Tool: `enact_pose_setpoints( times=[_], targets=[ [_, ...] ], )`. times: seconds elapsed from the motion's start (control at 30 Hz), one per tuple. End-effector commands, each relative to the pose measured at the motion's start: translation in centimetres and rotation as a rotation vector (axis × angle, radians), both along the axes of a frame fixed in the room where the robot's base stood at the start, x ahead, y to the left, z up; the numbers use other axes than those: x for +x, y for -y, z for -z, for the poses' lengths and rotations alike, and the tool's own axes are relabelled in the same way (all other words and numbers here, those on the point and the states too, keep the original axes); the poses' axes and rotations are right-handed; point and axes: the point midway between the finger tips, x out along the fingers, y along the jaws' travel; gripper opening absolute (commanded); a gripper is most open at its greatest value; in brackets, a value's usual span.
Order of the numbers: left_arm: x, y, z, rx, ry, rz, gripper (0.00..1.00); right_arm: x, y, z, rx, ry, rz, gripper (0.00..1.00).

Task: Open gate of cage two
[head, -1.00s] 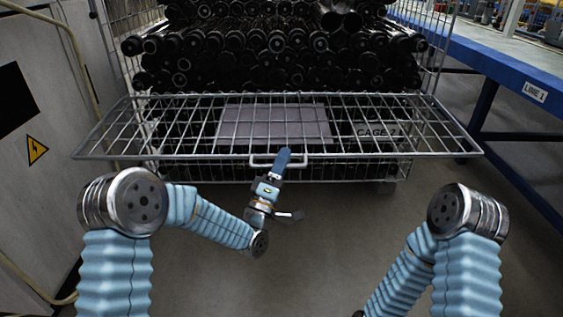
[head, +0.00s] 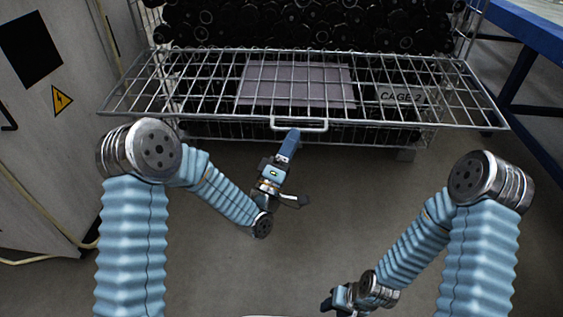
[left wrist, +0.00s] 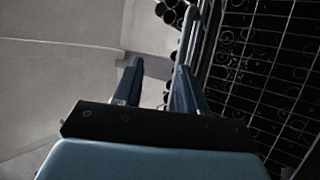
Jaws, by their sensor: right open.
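The wire gate (head: 200,90) of cage two is swung down and stands out flat towards me from the cage front. Its handle (head: 312,129) is a small metal loop at the middle of the near edge. My left gripper (head: 293,135) is right at the handle's lower bar, fingertips pointing up at it. In the left wrist view its two fingers (left wrist: 158,80) are apart with a clear gap, and a metal bar shows beside the right fingertip. I see nothing held between them. My right gripper (head: 329,301) is low at the bottom edge, open and away from the gate.
The cage is full of black tubes (head: 300,25). A "CAGE 2" label (head: 402,95) and a pale panel (head: 297,83) show behind the gate's wires. A grey cabinet (head: 50,150) stands at left, a blue table frame (head: 525,35) at right. The floor before the cage is clear.

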Motion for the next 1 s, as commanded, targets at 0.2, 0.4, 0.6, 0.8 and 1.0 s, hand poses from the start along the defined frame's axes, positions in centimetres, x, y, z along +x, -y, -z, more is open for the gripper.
enact_pose_setpoints(
  times=[0.2, 0.4, 0.6, 0.8, 1.0],
  targets=[
    [-3.6, -1.9, 2.8, 0.000, -0.005, 0.000, 0.38, 0.0, 0.0, 0.0, 0.000, 0.000, 0.000, 0.43],
    [-5.2, -2.7, 3.9, 0.001, -0.004, 0.000, 0.38, 0.0, 0.0, 0.0, 0.000, 0.000, 0.000, 0.43],
    [-5.4, -2.8, 4.0, 0.001, -0.002, 0.000, 0.38, 0.0, 0.0, 0.0, 0.000, 0.000, 0.000, 0.43],
    [-5.4, -2.8, 4.0, 0.001, -0.002, 0.000, 0.38, 0.0, 0.0, 0.0, 0.000, 0.000, 0.000, 0.43],
    [-5.1, -2.8, 5.0, 0.045, -0.035, -0.015, 0.38, 0.0, 0.0, 0.0, 0.000, 0.000, 0.000, 0.43]
  ],
)
